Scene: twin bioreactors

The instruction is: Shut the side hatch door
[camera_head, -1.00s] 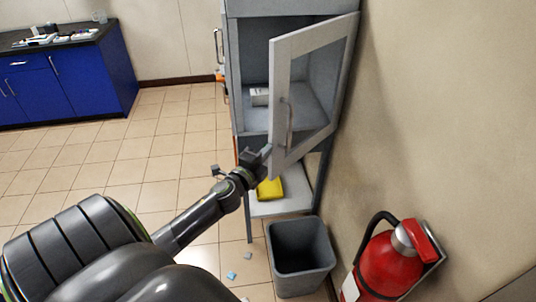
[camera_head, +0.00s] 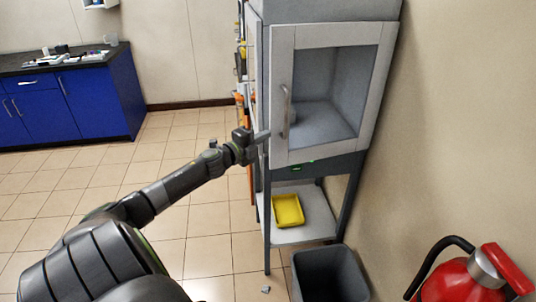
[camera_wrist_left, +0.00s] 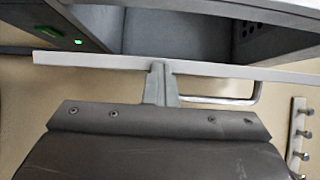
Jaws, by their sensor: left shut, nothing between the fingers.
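The side hatch door (camera_head: 281,135) is a pale grey frame with a window and a vertical bar handle (camera_head: 286,110). It stands almost flush with the grey cabinet (camera_head: 325,10). In the left wrist view the door (camera_wrist_left: 95,62) shows edge-on, with the cabinet interior visible beyond it, so it looks slightly ajar. My left gripper (camera_head: 263,137) is shut and empty at the door's lower left, beside the handle. In the wrist view its fingers (camera_wrist_left: 160,83) meet the door's outer face, apparently touching, with the handle (camera_wrist_left: 225,100) to their right. My right gripper is out of view.
A yellow tray (camera_head: 288,210) sits on the shelf below the cabinet. A grey bin (camera_head: 330,275) and a red fire extinguisher (camera_head: 465,280) stand at lower right by the wall. Blue cupboards (camera_head: 95,95) are far left. The tiled floor (camera_head: 205,215) between is mostly clear.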

